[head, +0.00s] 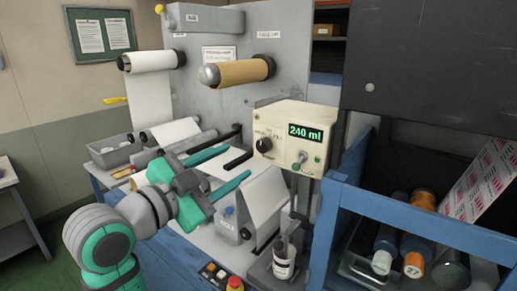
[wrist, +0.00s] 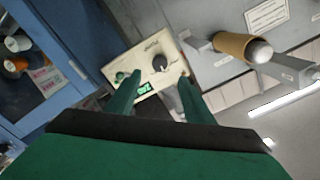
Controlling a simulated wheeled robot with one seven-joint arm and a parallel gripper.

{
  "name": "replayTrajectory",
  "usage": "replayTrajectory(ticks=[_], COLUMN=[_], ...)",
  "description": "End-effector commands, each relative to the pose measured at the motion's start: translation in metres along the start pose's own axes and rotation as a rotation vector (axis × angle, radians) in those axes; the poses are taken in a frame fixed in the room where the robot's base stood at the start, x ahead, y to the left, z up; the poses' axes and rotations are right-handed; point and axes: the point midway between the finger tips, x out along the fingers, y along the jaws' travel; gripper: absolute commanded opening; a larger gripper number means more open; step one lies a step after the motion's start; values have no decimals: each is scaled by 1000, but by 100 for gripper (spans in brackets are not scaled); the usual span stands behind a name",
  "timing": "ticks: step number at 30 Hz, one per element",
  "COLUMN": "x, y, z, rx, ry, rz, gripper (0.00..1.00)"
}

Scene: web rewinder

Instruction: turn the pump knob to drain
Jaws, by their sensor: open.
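The pump box (head: 292,120) is cream coloured, with a green display reading 240 ml. Its black round knob (head: 264,145) is on the left of the front face, and its printed markings are too small to read. The display shows upside down there, partly behind a finger.
A brown roll (head: 240,72) and a white roll (head: 152,62) stick out of the grey panel above left. A cup (head: 284,262) stands below the box. A blue cabinet (head: 420,225) with several rolls fills the right. A red button (head: 235,283) is at the front.

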Motion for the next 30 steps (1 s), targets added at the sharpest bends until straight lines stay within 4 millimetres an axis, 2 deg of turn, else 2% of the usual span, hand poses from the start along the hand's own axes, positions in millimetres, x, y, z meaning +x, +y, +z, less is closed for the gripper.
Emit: replayTrajectory(ticks=[5,12,18,24,30], x=[21,64,92,104,105], y=[1,1,1,0,0], z=[-1,-1,0,0,0], rx=[-1,-1,-3,-1,-1], ry=[1,2,0,1,0], rz=[3,4,1,0,0], gripper=[48,48,48,48,48])
